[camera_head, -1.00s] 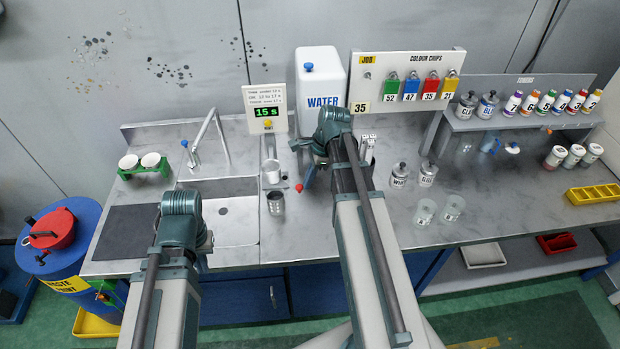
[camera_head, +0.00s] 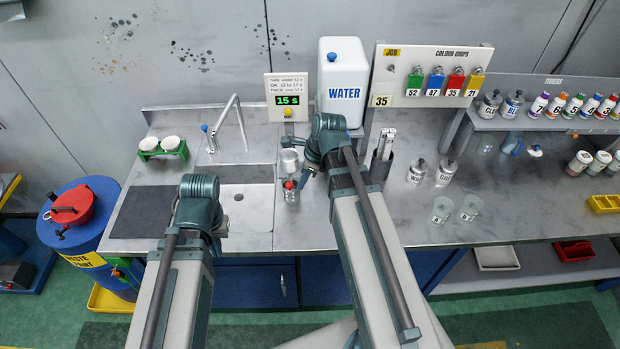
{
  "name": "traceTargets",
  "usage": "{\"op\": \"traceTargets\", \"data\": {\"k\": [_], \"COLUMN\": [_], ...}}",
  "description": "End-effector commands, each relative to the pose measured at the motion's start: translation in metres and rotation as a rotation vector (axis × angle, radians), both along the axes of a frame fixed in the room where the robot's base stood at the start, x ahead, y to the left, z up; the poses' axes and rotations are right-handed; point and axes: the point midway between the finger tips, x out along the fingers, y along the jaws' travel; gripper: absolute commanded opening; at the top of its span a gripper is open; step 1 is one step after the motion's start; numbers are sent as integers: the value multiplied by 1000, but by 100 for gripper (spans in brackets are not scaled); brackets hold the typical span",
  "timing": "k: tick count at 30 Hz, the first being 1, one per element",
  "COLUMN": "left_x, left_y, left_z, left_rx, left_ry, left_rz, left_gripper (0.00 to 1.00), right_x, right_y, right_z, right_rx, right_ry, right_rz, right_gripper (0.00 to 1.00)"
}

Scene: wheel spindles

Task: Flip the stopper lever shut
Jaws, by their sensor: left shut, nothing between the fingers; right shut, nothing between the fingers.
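The lever's arm is too small to make out. My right gripper (camera_head: 304,175) is shut and empty, close beside the cup and knob on their right; I cannot tell whether it touches the lever. My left gripper (camera_head: 216,246) is shut and empty at the front of the sink, its fingers mostly hidden behind its own wrist.
The timer (camera_head: 288,100) reads 15 s behind the cup. The water container (camera_head: 343,80) stands behind my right wrist. The sink (camera_head: 245,210) with its tap (camera_head: 238,120) is left of the cup. Jars (camera_head: 445,172) and clear beakers (camera_head: 441,209) stand to the right.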

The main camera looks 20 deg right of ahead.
Motion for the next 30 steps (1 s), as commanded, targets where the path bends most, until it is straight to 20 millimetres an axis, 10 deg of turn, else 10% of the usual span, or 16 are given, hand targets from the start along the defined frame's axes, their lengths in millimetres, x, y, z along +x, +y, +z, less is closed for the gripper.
{"op": "traceTargets", "data": {"k": [30], "left_x": [0], "left_y": [0], "left_z": [1], "left_rx": [0], "left_ry": [0], "left_rz": [0], "left_gripper": [0], "right_x": [5], "right_y": [-17], "right_z": [1], "right_rx": [0], "right_ry": [0], "right_rz": [2], "right_gripper": [0]}}
